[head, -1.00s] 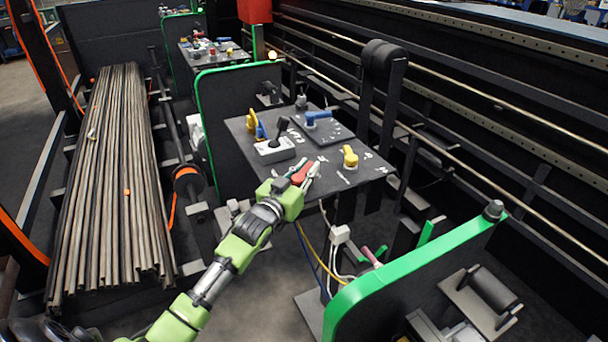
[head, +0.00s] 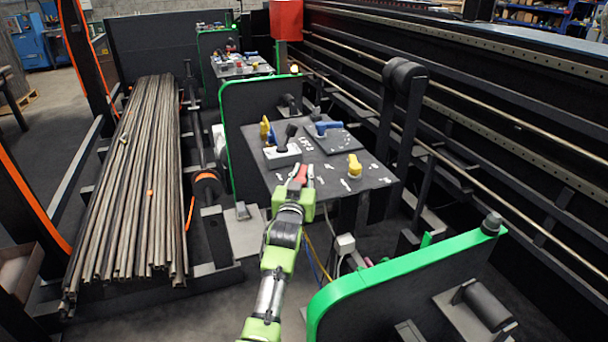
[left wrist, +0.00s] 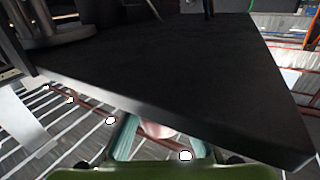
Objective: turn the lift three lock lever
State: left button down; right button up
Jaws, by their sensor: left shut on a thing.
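A dark control panel (head: 330,178) carries several levers and white markings. A red lever handle (head: 300,174) sits at its near left edge. My left gripper (head: 302,180) is shut on this red handle, with one finger on each side. In the left wrist view, a pale reddish piece (left wrist: 158,130) shows between the two fingers, under the dark panel edge (left wrist: 190,95). The lever's pivot is hidden. I cannot read the markings to tell which lock it belongs to. My right gripper is not in view.
On the panel are a black joystick on a white box (head: 283,154), a blue lever (head: 327,127) and yellow levers (head: 355,166) (head: 266,130). A green-edged plate (head: 400,268) stands at the near right. Long bars (head: 130,190) lie at left.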

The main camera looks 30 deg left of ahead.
pick_arm(q)
jog(key=shift+a+r, duration=0.1)
jog(key=c, duration=1.9)
grip_release()
jog(key=v, duration=0.7)
jog(key=shift+s, duration=0.3)
